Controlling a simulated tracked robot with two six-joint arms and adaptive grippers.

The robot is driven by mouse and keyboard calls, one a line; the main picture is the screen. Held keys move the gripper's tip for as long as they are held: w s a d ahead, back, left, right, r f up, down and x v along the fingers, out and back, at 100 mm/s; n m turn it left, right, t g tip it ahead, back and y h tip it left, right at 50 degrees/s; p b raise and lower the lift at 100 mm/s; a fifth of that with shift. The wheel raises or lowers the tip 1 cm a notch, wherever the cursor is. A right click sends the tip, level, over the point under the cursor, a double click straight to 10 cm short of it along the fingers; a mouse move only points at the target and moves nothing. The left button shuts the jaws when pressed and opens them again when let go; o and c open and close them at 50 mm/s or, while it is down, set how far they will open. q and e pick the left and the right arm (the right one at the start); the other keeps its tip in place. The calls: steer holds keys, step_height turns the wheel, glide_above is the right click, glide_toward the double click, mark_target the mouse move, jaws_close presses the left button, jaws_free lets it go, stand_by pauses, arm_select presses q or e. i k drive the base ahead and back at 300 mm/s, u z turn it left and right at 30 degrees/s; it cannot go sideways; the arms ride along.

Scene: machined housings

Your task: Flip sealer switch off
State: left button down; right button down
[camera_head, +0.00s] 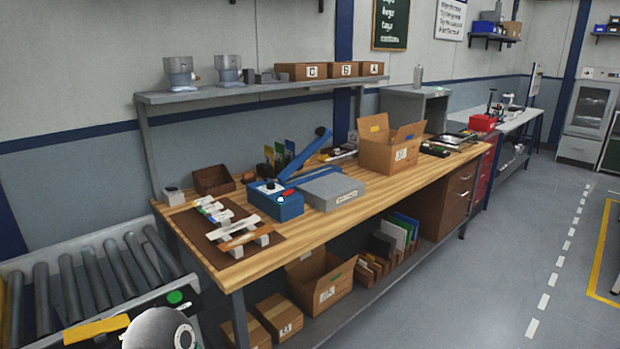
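A blue sealer (262,201) sits on the wooden workbench (330,222), left of the middle. Its blue lever arm (307,153) is raised and slants up to the right. A dark knob on a pale dial (268,185) is on its top. A small red part (287,193), perhaps the switch, shows at its right side, with a small white round part below it. The switch position is too small to tell. Neither of my grippers is in view. A rounded grey part at the bottom left seems to be mine.
A grey flat box (332,192) stands right of the sealer. A brown mat (221,226) with several tools lies to its left. An open carton (390,151) stands farther right. A roller conveyor (85,283) is at the lower left. The floor (470,280) on the right is clear.

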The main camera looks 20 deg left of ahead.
mark_target(288, 192)
steer(key=i, duration=1.25)
steer(key=z, duration=1.4)
steer(key=i, duration=0.15)
steer(key=u, duration=3.1)
steer(key=k, duration=0.5)
steer(key=u, duration=0.2)
steer(key=i, duration=0.5)
steer(key=z, duration=0.4)
steer(key=k, duration=0.1)
steer(key=u, duration=0.25)
